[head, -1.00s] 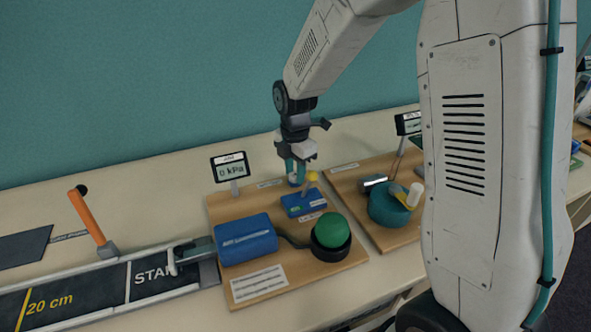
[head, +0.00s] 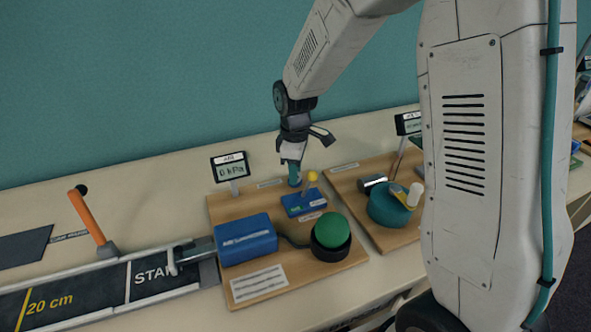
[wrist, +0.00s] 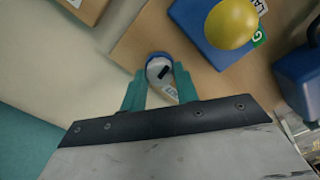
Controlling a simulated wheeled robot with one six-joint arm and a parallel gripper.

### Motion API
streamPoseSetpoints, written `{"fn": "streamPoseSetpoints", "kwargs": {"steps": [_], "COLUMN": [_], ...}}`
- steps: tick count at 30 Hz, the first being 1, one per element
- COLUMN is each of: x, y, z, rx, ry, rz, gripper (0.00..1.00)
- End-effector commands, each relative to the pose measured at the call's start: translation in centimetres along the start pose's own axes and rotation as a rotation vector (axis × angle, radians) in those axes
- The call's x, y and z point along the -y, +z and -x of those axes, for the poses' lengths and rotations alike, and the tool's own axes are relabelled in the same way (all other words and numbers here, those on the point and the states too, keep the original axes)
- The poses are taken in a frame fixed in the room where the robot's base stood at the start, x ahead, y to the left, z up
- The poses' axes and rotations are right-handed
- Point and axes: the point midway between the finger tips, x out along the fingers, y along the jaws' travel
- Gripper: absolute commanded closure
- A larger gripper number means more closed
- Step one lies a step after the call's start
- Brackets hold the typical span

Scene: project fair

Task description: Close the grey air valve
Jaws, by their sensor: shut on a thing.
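The grey air valve (wrist: 159,67) is a small round grey knob with a black mark on top and a blue rim, at the edge of a wooden board. In the wrist view it sits between the two teal fingers of my gripper (wrist: 160,83), which is shut on it. A white label shows just beside it, partly covered. In the head view my gripper (head: 294,178) points down at the back of the board, and its fingers hide most of the valve.
A blue box (head: 298,208) with a yellow ball knob (head: 312,176) stands close beside my gripper. The wooden board (head: 290,267) also bears a blue block (head: 245,239), a green dome (head: 331,230) and a display reading 0 kPa (head: 230,168). A second board with a teal drum (head: 388,208) is right.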

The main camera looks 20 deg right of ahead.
Motion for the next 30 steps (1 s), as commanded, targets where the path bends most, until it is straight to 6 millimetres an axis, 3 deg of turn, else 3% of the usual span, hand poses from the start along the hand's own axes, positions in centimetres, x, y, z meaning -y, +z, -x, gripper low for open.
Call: {"fn": "streamPoseSetpoints", "kwargs": {"steps": [12, 29, 30], "x": [-0.07, -0.09, -0.1], "y": [-0.08, -0.08, -0.08], "z": [0.09, 0.1, 0.1], "rx": [-0.002, -0.003, -0.003], "ry": [0.002, 0.002, 0.003], "rz": [-0.19, -0.218, -0.218], "gripper": [0.93, 0.93, 0.62]}}
